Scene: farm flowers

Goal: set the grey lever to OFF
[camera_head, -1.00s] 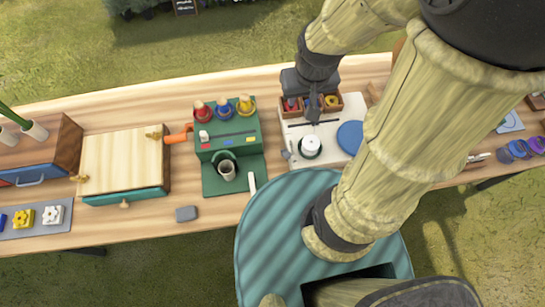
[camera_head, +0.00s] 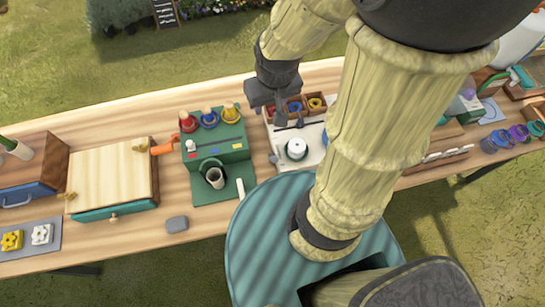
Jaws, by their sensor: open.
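A white-topped unit (camera_head: 312,134) stands on the table, partly hidden by my arm. It carries a white round knob (camera_head: 297,148) in a dark green ring. A small grey lever (camera_head: 273,159) appears to stand at its left edge; its setting and any OFF label are too small to read. My gripper (camera_head: 281,119) points down over the back left part of the unit, behind the lever. It is open, with nothing seen between its fingers, and I cannot tell its height above the unit.
A wooden tray (camera_head: 311,112) with coloured rings sits behind the unit, close to my gripper. A green machine (camera_head: 222,157) with coloured tops and a cup (camera_head: 214,178) stands to the left. A grey block (camera_head: 177,224) lies near the front edge.

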